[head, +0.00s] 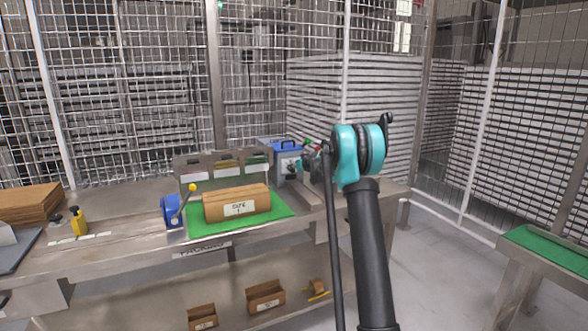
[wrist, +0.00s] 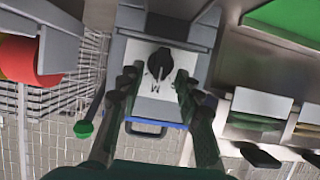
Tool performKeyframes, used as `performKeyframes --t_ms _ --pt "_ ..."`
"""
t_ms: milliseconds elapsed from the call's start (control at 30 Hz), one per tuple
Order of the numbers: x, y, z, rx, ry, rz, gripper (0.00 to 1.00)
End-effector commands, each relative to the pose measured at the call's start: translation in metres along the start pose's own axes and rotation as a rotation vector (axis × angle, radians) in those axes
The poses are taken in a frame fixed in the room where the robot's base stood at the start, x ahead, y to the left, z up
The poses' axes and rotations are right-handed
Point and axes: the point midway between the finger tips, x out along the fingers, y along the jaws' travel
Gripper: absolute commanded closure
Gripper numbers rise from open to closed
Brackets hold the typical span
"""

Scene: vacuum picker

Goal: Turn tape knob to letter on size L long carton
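A brown long carton (head: 237,205) lies on a green mat (head: 283,211); its white label reads "SIZE", and the letter below is too small to read surely. The blue tape machine (head: 287,146) stands behind the mat to the right. Its black tape knob (wrist: 160,62) sits on a white dial plate (wrist: 146,82) in the wrist view. Marks around the knob are too blurred to read surely. My gripper (wrist: 156,76) is open, its two fingers on either side of the knob and apart from it. In the head view my gripper (head: 308,157) is beside the machine's front.
A blue tape dispenser (head: 172,211) with a yellow-tipped lever stands left of the carton. A yellow bottle (head: 78,222) and flat cardboard (head: 30,204) are farther left. Small cartons (head: 265,297) lie on the lower shelf. Wire fencing stands behind the bench.

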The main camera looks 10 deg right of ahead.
Motion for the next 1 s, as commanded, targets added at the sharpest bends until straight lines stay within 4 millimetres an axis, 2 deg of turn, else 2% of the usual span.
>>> performKeyframes --t_ms 200,500,800,1000 --pt "0.015 0.000 0.001 -0.001 -0.001 0.000 0.66" --pt "0.017 0.000 0.000 -0.001 -0.001 0.000 0.66" --pt "0.016 0.000 0.000 -0.001 -0.001 0.000 1.00" --pt "0.016 0.001 0.000 0.015 0.000 -0.006 1.00"
